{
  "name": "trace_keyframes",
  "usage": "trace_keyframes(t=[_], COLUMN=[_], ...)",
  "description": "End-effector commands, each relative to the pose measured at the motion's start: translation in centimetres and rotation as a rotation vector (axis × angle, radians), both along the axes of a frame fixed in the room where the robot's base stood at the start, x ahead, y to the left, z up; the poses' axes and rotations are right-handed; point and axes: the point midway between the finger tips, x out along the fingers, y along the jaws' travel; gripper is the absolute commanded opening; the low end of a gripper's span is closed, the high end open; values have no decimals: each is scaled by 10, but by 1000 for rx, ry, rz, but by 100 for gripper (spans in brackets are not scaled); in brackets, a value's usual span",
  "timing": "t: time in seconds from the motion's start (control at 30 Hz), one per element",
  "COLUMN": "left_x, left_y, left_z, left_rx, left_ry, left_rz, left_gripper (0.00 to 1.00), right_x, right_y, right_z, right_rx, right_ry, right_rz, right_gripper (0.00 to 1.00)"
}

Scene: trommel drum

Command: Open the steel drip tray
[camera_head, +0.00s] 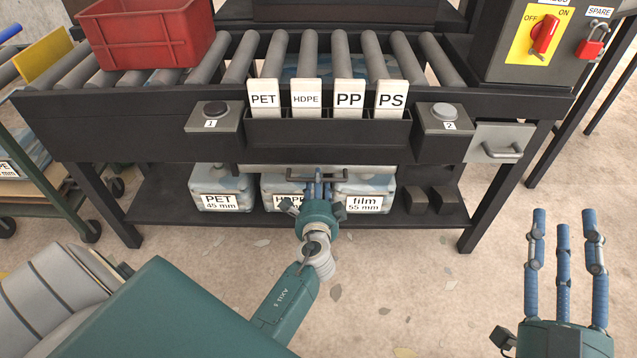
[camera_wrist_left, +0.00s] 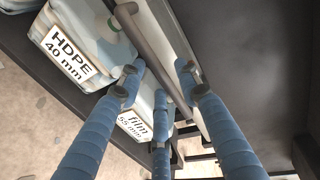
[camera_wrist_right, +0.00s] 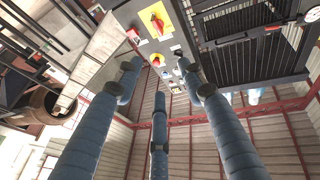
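The steel drip tray (camera_head: 260,170) is a thin, wide light-grey strip under the roller conveyor, with a dark bar handle (camera_head: 317,177) on its front. It looks pushed in. My left gripper (camera_head: 318,188) is at this handle, pointing toward it. In the left wrist view the handle bar (camera_wrist_left: 150,50) runs between the spread fingers of my left gripper (camera_wrist_left: 160,80), with the tray's pale front (camera_wrist_left: 180,40) beside it. Whether the fingers touch the bar I cannot tell. My right gripper (camera_head: 565,235) is open and empty, at the right, well away from the conveyor.
Labelled bales (camera_head: 220,199) sit on the lower shelf (camera_head: 160,205) below the tray. A small steel drawer (camera_head: 490,140) with its own handle is at the right. Label cards, two buttons and a red crate (camera_head: 150,38) are above. The floor (camera_head: 400,290) in front is mostly clear.

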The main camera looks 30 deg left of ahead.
Motion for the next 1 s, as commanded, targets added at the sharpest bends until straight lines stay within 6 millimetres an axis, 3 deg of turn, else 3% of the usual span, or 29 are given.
trace_keyframes(t=[0.2, 0.47, 0.63, 1.0], left_x=[14, 14, 14, 14], left_y=[8, 9, 8, 8], left_z=[-4, -4, -4, -4], left_rx=[-2, -2, -2, -2], left_ry=[0, 0, 0, 1], left_rz=[-1, -1, -1, -1], left_gripper=[34, 34, 2, 0], right_x=[-5, -5, -5, -5], right_y=[1, 1, 1, 1], right_z=[15, 16, 16, 17], right_rx=[19, 20, 20, 21], right_ry=[-67, -73, -73, -75], right_rz=[5, 5, 5, 4], right_gripper=[40, 40, 40, 40])
